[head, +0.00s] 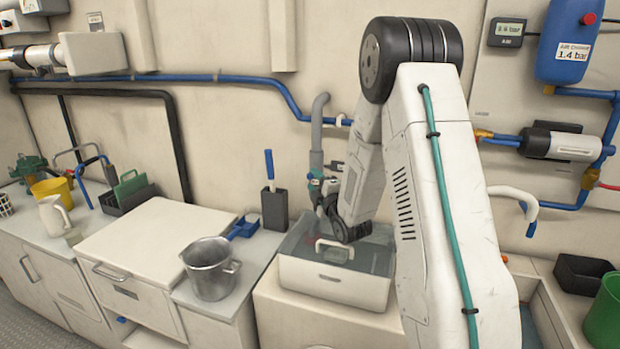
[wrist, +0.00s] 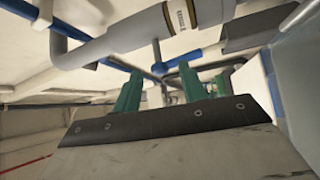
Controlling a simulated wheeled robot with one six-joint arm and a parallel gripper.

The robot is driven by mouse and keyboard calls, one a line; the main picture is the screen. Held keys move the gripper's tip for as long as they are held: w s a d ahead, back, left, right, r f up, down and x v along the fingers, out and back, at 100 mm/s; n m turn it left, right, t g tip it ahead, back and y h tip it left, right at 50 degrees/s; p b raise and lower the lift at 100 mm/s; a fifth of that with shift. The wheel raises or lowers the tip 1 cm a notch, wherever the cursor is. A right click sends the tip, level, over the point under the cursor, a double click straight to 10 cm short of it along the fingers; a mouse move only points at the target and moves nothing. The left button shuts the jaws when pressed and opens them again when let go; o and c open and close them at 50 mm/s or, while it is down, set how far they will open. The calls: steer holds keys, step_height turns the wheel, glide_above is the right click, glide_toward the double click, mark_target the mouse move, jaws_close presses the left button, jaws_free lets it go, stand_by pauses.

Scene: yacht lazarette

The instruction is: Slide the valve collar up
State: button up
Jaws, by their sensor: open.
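A grey upright pipe (head: 317,135) runs down the back wall behind the sink and has a thicker lower part. I cannot make out with certainty which piece is the valve collar. My gripper (head: 321,181), with teal fingers, is near the pipe's lower end, above the basin. In the wrist view my gripper (wrist: 158,90) has its two fingers apart, with nothing clearly held between them. A large grey cylinder with a label (wrist: 192,18) crosses beyond the fingertips there. The head view does not show whether the fingers touch the pipe.
A clear-topped white basin box (head: 335,288) with a handle lies under my gripper. A dark holder (head: 275,208) with a blue-handled tool and a metal jug (head: 211,268) stand to its left. A blue pipe (head: 235,80) runs along the wall.

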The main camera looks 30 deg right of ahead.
mark_target(311, 177)
steer(key=shift+w+d+r, duration=0.1)
steer(key=shift+w+r, duration=0.05)
steer(key=shift+w, duration=0.7)
steer(key=shift+w+d+r, duration=0.1)
steer(key=shift+w, duration=0.7)
jaws_close()
step_height(311, 177, up, 7)
steer(key=shift+r, duration=0.1)
jaws_free()
steer(key=shift+s, duration=0.1)
